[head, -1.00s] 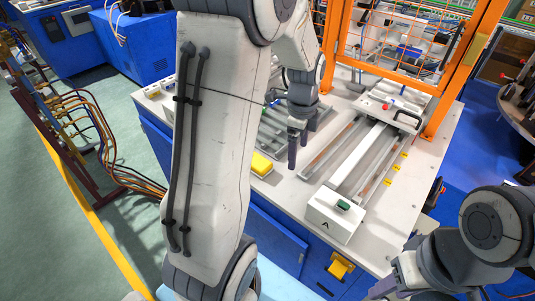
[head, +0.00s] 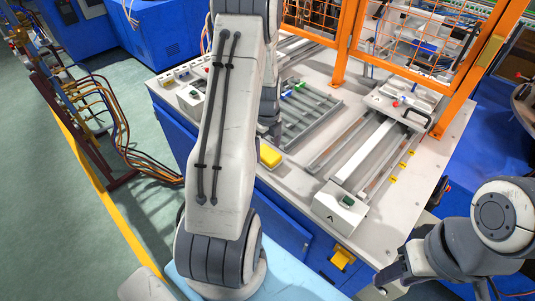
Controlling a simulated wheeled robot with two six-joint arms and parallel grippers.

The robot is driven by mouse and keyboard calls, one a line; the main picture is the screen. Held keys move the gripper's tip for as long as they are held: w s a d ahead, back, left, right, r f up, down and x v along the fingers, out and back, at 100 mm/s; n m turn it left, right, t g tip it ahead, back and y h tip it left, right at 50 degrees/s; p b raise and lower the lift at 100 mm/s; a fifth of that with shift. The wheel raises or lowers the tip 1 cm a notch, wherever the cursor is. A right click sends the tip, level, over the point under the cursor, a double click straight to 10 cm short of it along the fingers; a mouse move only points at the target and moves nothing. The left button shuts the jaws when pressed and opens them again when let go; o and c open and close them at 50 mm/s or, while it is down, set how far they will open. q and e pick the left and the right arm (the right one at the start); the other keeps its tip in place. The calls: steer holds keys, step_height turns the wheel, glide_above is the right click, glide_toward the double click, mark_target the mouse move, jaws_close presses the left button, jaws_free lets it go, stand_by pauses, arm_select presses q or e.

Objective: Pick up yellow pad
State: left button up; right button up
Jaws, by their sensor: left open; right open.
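The yellow pad (head: 270,156) lies near the front left edge of the white worktable (head: 287,181), just right of my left arm. My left gripper (head: 273,134) is just behind the pad in the picture, partly hidden by my own arm. It is open and holds nothing that I can see; its height above the table is hard to judge. My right gripper (head: 384,284) is low at the right, off the table's front, open with nothing visible in it.
A grey slotted rack (head: 308,116) with small green and blue pieces sits behind the pad. A long white fixture marked A (head: 340,207) stands to its right. An orange mesh guard frame (head: 347,42) rises at the back. Another yellow piece (head: 342,259) is on the blue cabinet front.

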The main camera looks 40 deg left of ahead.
mark_target(267, 153)
arm_select(q)
steer(key=shift+f+p, duration=0.35)
steer(key=shift+f, duration=1.15)
arm_select(e)
steer(key=shift+r, duration=0.75)
arm_select(q)
steer(key=c, duration=1.5)
steer(key=shift+r, duration=0.1)
